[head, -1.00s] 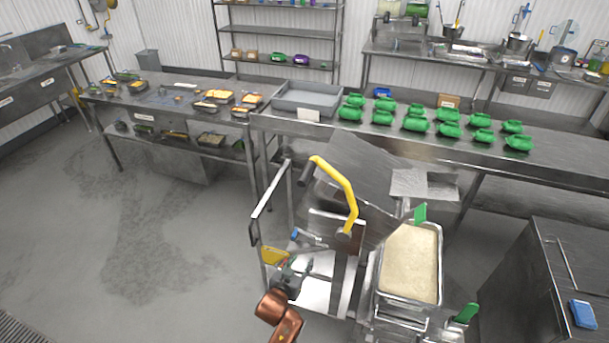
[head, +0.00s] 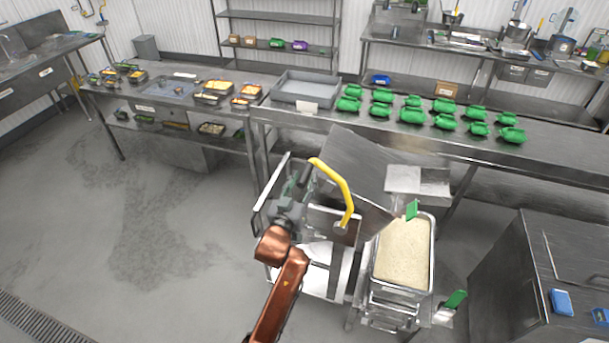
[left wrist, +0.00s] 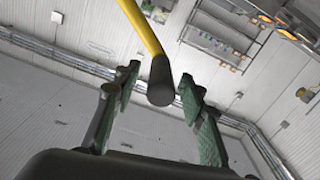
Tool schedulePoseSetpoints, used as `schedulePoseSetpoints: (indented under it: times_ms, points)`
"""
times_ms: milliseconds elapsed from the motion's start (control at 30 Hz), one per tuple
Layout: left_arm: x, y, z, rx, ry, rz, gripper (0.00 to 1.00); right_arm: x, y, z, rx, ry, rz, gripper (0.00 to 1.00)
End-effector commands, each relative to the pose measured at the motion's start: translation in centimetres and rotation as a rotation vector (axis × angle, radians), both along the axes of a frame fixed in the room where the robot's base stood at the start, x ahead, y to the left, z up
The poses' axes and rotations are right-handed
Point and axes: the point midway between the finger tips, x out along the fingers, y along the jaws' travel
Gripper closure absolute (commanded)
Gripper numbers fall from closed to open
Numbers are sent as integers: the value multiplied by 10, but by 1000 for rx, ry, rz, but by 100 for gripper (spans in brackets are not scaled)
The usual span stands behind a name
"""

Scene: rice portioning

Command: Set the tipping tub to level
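The tipping tub (head: 362,168) is a grey steel body that sits tilted in the middle of the head view, above a metal frame. A bent yellow lever (head: 338,182) with a dark grip stands at its left. My left gripper (head: 291,186) is just left of the lever's grip end. In the left wrist view the lever's black grip (left wrist: 161,82) shows between the two green-padded fingers of the left gripper (left wrist: 158,97). The fingers are open and apart from the grip. My right gripper is in neither view.
Behind is a long steel table (head: 340,125) with several green containers and a grey tray (head: 303,90). Floor at left is clear.

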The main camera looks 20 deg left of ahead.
Motion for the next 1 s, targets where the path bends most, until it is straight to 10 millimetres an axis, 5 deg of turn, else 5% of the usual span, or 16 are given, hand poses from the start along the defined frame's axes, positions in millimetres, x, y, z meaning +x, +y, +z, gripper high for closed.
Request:
schedulePoseSetpoints:
  times_ms: [433, 1000]
  points:
    - [13, 0, -1, 0, 0, 0, 62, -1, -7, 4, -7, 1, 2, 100]
    - [13, -1, 0, 0, 0, 0, 100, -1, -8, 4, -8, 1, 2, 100]
